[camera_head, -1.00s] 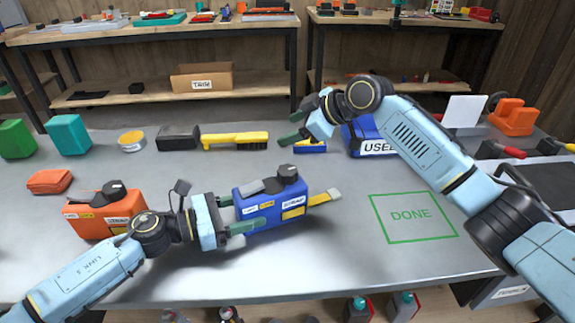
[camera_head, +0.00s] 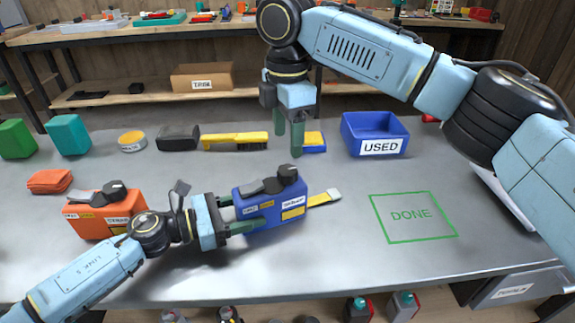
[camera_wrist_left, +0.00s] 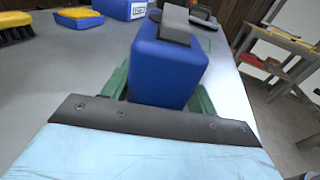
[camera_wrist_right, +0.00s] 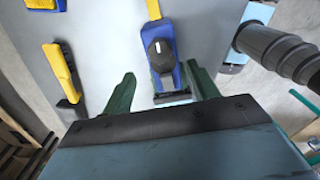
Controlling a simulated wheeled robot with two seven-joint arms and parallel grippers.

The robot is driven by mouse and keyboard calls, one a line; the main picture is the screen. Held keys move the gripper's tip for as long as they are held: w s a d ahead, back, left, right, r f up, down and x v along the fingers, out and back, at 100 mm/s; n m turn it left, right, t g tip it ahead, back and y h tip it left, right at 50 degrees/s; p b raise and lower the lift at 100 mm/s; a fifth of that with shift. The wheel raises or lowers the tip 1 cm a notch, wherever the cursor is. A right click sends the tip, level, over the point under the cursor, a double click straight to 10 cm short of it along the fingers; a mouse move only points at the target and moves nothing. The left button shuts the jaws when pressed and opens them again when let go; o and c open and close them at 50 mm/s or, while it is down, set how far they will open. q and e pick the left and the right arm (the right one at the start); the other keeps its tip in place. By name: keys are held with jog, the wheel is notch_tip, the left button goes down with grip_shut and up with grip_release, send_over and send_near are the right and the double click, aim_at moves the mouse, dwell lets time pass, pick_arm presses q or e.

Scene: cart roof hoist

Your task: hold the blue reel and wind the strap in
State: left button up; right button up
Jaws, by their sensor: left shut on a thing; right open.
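The blue reel (camera_head: 268,210) stands on the grey table, with a grey lever and a black knob (camera_head: 288,173) on top. Its yellow strap (camera_head: 322,198) sticks out to the right and ends in a pale tip. My left gripper (camera_head: 242,215) is shut on the reel's left end; the left wrist view shows the blue body (camera_wrist_left: 165,70) between the green fingers. My right gripper (camera_head: 289,142) is open and empty, fingers down, above and behind the reel. In the right wrist view the reel (camera_wrist_right: 152,35) and its knob (camera_wrist_right: 162,56) show between and beyond the fingers.
An orange reel (camera_head: 90,215) stands left, behind my left arm. A yellow brush (camera_head: 235,141), a blue-and-yellow block (camera_head: 315,141) and the blue USED bin (camera_head: 380,148) line the back. The green DONE square (camera_head: 412,216) at right is clear.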

aim_at(288, 170)
notch_tip(288, 170, down, 8)
dwell(0.5)
jog(key=c, duration=1)
